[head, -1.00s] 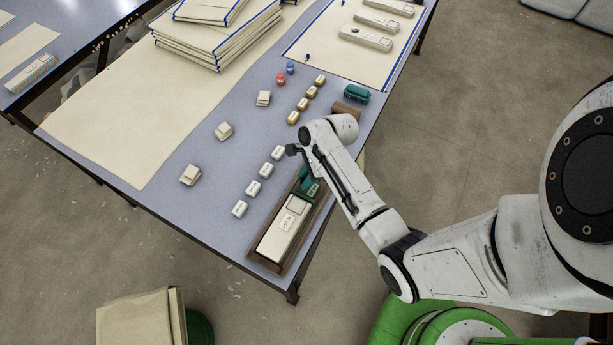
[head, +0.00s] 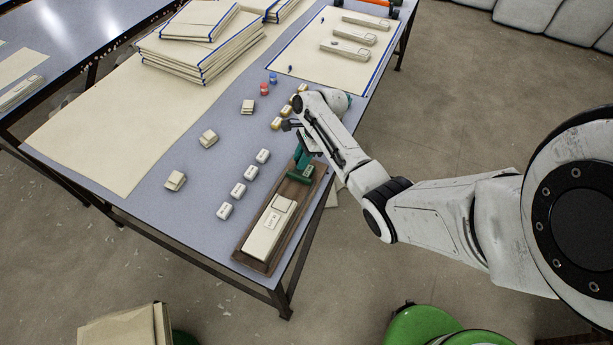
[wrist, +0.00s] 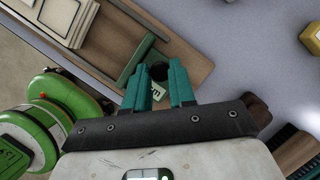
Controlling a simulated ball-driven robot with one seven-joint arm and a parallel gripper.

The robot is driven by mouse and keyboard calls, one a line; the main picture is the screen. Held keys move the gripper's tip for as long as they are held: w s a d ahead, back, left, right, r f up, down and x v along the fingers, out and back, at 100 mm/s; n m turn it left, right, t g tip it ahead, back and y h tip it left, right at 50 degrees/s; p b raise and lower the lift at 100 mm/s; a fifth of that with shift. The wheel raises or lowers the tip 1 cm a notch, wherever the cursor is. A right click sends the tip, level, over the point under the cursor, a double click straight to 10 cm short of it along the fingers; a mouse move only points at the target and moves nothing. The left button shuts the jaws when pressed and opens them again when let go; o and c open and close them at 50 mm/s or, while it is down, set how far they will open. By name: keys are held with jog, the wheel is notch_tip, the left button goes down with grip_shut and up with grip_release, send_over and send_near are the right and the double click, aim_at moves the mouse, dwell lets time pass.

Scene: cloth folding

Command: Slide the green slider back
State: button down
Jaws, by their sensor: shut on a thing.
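The green slider (head: 299,179) sits across the long brown wooden tray (head: 246,252) at the table's near right edge. A long cream block (head: 268,226) with a label lies in the tray's near part, with a gap between it and the slider. My gripper (head: 302,158) reaches down over the tray's far part. In the wrist view its two teal fingers (wrist: 161,88) are shut around a dark round knob at the slider (wrist: 138,62). The fingers hide part of the slider, and its exact contact with the tray is hard to see.
Several white blocks (head: 237,190) stand in a row left of the tray, with several yellow ones (head: 277,123) beyond. Three cream pieces lie further left. Red (head: 264,89) and blue (head: 273,78) pieces and stacked boards (head: 200,50) are farther back.

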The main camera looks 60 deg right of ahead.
jog(key=d, duration=0.2)
jog(key=shift+d+f+b, duration=0.2)
jog(key=shift+d+b, duration=0.15)
jog(key=shift+d, duration=0.05)
jog(key=shift+s, duration=0.1)
jog(key=c, duration=1)
grip_release()
jog(key=shift+d+r, duration=0.1)
jog(key=shift+d, duration=0.1)
jog(key=shift+o, duration=0.3)
jog(key=shift+r, duration=0.1)
jog(key=shift+r, duration=0.25)
jog(key=v, duration=1)
